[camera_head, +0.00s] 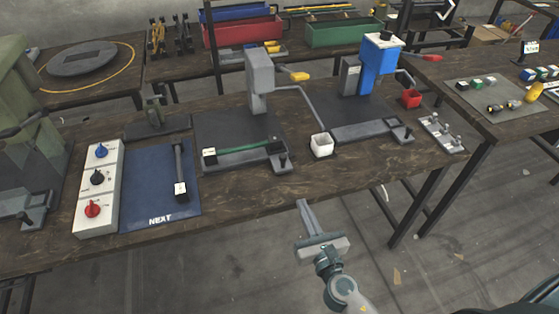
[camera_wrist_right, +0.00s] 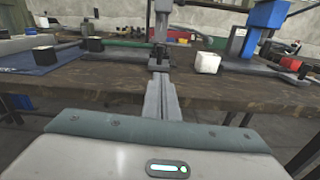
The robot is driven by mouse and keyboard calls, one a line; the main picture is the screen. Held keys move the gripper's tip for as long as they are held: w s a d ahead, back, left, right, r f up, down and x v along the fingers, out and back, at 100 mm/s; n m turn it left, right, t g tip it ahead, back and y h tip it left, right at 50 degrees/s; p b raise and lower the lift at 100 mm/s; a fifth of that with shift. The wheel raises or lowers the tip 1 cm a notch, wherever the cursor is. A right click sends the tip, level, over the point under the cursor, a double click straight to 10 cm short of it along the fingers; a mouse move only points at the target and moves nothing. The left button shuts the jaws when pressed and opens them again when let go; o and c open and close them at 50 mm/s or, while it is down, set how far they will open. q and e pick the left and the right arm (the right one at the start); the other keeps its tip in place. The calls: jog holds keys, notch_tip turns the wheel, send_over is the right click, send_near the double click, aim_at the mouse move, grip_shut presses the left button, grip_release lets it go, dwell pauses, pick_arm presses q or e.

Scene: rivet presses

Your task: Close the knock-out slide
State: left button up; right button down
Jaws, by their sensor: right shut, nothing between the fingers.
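A grey press (camera_head: 260,75) stands mid-bench. Its base carries a front slide bar with a green strip (camera_head: 240,149) and a dark knob (camera_head: 282,162) at its right end. A blue press (camera_head: 378,68) to the right has a similar grey front bar (camera_head: 360,130) with a knob (camera_head: 406,133). I cannot tell which bar is the knock-out slide. My right gripper (camera_head: 304,204) is shut and empty, in front of the bench edge. In the right wrist view my fingertips (camera_wrist_right: 159,77) point towards the dark knob (camera_wrist_right: 160,55), apparently short of it. My left gripper is not in view.
Left are a blue mat (camera_head: 150,205) with a dark rod and a white control panel (camera_head: 98,190). The bench's front edge (camera_head: 230,225) is bare.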

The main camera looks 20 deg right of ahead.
jog(key=r, duration=0.2)
jog(key=p, duration=0.3)
send_near(275, 139)
jog(key=s, duration=0.3)
jog(key=shift+s+d+f+n, duration=0.1)
jog(key=shift+f+n, duration=0.15)
jog(key=shift+n, duration=0.05)
jog(key=w+b, duration=0.1)
jog(key=w, duration=0.4)
jog(key=w+b, duration=0.2)
jog(key=w, duration=0.3)
jog(key=w+b, duration=0.1)
jog(key=w, duration=0.4)
jog(key=shift+a+f, duration=0.1)
jog(key=shift+a, duration=0.15)
jog(key=shift+w+b, duration=0.2)
jog(key=shift+b, duration=0.1)
jog(key=shift+r, duration=0.4)
